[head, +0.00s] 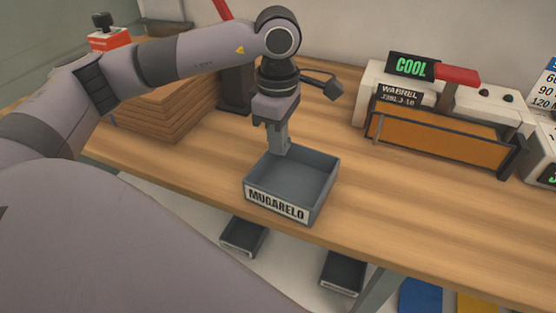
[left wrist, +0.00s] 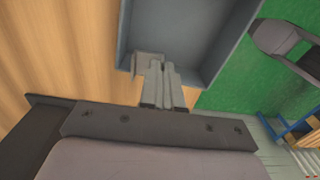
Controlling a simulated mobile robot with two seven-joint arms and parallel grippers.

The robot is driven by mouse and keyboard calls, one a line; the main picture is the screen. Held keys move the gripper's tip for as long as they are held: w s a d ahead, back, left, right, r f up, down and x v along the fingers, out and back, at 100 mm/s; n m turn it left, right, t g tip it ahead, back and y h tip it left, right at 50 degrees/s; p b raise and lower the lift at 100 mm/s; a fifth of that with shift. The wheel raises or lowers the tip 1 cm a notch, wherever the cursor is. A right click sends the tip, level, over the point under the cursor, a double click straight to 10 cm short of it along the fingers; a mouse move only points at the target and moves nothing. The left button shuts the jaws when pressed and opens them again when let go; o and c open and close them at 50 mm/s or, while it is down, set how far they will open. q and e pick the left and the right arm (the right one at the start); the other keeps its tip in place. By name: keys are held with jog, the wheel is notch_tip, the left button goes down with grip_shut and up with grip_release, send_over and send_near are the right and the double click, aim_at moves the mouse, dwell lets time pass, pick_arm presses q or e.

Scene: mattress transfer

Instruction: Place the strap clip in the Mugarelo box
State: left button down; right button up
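The Mugarelo box (head: 277,203) is an open grey tray with a white name label, standing near the front edge of the wooden table. My left gripper (head: 277,150) points down over the box's back left part, its fingertips at or just inside the rim. In the left wrist view its fingers (left wrist: 158,72) are close together beside the box (left wrist: 207,38). A small pale grey piece (left wrist: 146,62), apparently the strap clip, sticks out sideways at the fingertips; its shape is hard to make out. The visible box floor looks empty. My right gripper is not in view.
A machine with an orange front (head: 440,137) stands at the back right. A stack of wooden boards (head: 170,108) lies behind my left arm. Two dark trays (head: 243,236) (head: 343,272) sit below the table edge. The tabletop right of the box is clear.

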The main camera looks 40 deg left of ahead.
aim_at(278, 174)
pick_arm(q)
jog(key=shift+f, duration=2.75)
jog(key=shift+f, duration=0.2)
jog(key=c, duration=1.4)
grip_release()
jog(key=shift+o, duration=0.2)
notch_tip(278, 174, up, 12)
jog(key=shift+r, duration=0.2)
